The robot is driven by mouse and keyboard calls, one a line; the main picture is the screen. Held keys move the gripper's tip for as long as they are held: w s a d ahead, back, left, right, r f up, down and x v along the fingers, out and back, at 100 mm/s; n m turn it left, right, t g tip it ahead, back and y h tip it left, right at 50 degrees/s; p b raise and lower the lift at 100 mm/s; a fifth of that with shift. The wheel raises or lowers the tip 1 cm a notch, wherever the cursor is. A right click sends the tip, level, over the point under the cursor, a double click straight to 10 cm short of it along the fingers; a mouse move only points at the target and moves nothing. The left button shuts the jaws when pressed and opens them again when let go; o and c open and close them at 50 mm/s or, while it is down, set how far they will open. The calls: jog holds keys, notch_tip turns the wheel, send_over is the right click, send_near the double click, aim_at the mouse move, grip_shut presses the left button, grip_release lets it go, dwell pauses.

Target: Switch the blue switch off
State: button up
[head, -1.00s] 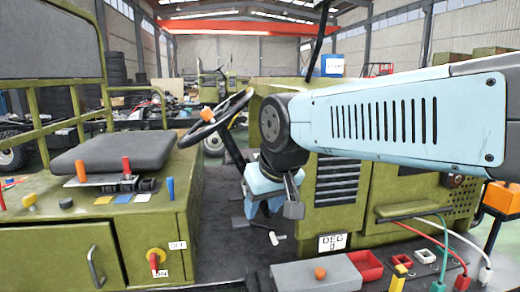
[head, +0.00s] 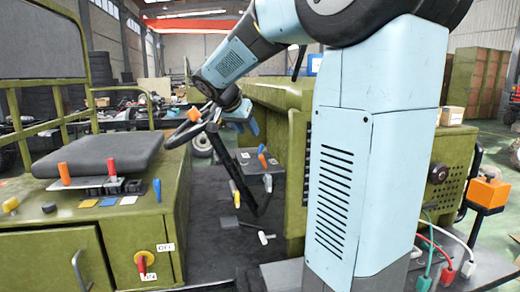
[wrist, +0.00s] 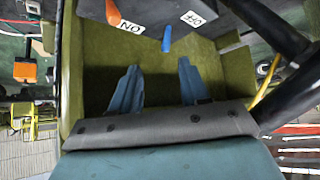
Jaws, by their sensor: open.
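The blue switch (wrist: 167,38) is a short blue lever in the wrist view. It stands between an ON label (wrist: 130,27) and an OFF label (wrist: 193,18), both upside down. An orange lever (wrist: 112,12) is to its left. My gripper (wrist: 157,70) is open and empty. Its two blue fingers are apart, with the switch beyond the fingertips and no visible contact. In the head view my gripper (head: 243,116) is beside the steering wheel.
The steering wheel (head: 189,126) and a dark slanted bar stand close to my gripper. The console (head: 100,215) at left carries a seat and several levers, one of them blue (head: 157,188). My arm hides much of the right side. The floor between is mostly open.

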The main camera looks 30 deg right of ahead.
aim_at(261, 148)
jog(key=shift+m, duration=0.4)
jog(key=x, duration=0.5)
jog(key=w+x, duration=0.1)
jog(key=x, duration=0.3)
jog(key=r+x, duration=0.1)
jog(key=x, duration=0.4)
jog(key=shift+w+d+f, duration=0.15)
jog(key=shift+w+d, duration=0.25)
jog(key=shift+d, duration=0.05)
jog(key=shift+c, duration=0.3)
